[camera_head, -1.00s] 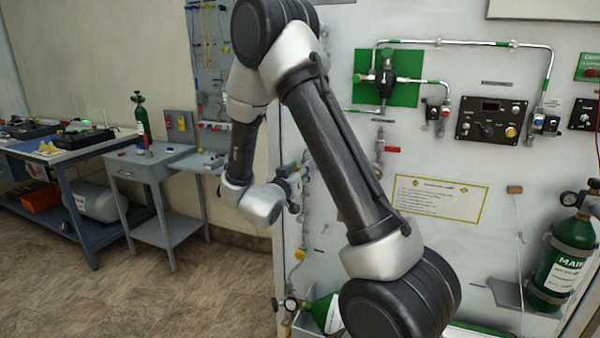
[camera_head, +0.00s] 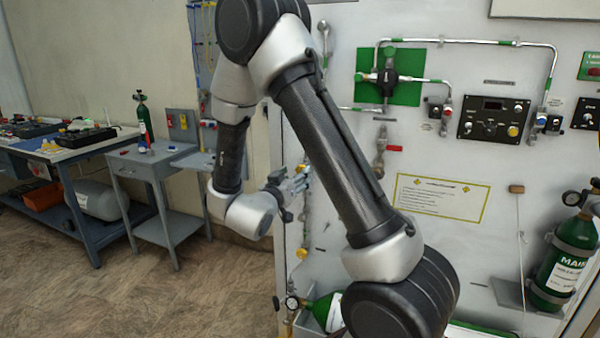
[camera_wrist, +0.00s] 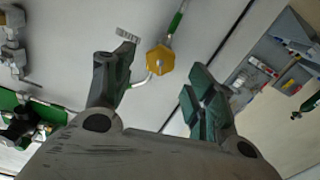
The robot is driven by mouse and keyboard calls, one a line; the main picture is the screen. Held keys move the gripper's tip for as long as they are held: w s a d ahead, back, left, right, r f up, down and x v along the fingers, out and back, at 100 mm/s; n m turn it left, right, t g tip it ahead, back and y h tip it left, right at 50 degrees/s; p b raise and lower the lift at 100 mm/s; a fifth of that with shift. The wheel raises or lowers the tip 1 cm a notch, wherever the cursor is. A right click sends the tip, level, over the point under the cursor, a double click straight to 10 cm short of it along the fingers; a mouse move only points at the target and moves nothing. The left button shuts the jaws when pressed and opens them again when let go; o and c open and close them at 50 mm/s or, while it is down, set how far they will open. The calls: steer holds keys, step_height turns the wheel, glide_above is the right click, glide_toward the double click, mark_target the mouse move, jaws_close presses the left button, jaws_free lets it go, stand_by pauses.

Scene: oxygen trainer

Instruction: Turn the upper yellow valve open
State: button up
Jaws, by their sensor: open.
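A yellow valve knob (camera_wrist: 160,60) shows in the wrist view, on a thin pipe with a green band against the pale panel. It appears between and beyond the tips of my gripper (camera_wrist: 157,66), which is open and empty. The frames do not show contact. In the head view, my gripper (camera_head: 299,181) is near the panel's left edge, partly behind my arm. A yellow knob (camera_head: 301,254) sits lower on the panel there. I cannot tell whether it is the same knob as in the wrist view. My arm hides part of the panel.
The panel carries a green plate with a black regulator (camera_head: 386,77), pipes and a control box (camera_head: 493,120). A green MAIN cylinder (camera_head: 566,262) stands at the right. A grey side table (camera_head: 150,165) and a workbench are at the left, with open floor in front.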

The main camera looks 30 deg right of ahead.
steer(key=v, duration=0.6)
steer(key=shift+s+a, duration=0.25)
